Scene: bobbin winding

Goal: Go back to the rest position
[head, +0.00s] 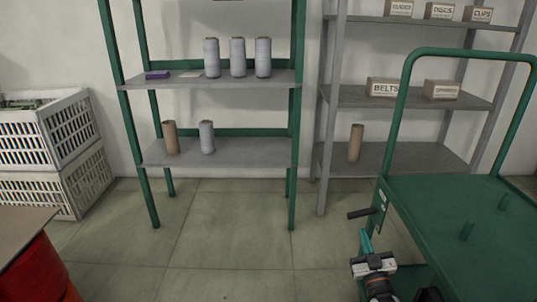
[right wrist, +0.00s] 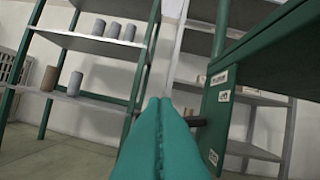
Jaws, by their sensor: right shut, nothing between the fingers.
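My right gripper (head: 365,240) is at the lower right of the head view, beside the left edge of the green cart. Its teal fingers point away from me, toward the shelves. In the right wrist view the fingers (right wrist: 160,104) are pressed together with nothing between them. My left gripper is not in view.
The green cart (head: 450,205) stands at the right, close to my right gripper. A green-framed shelf (head: 215,82) with grey bobbins (head: 237,57) and a grey shelf (head: 345,97) with boxes stand behind. White crates (head: 75,130) and a red drum (head: 38,275) are left. Middle floor is clear.

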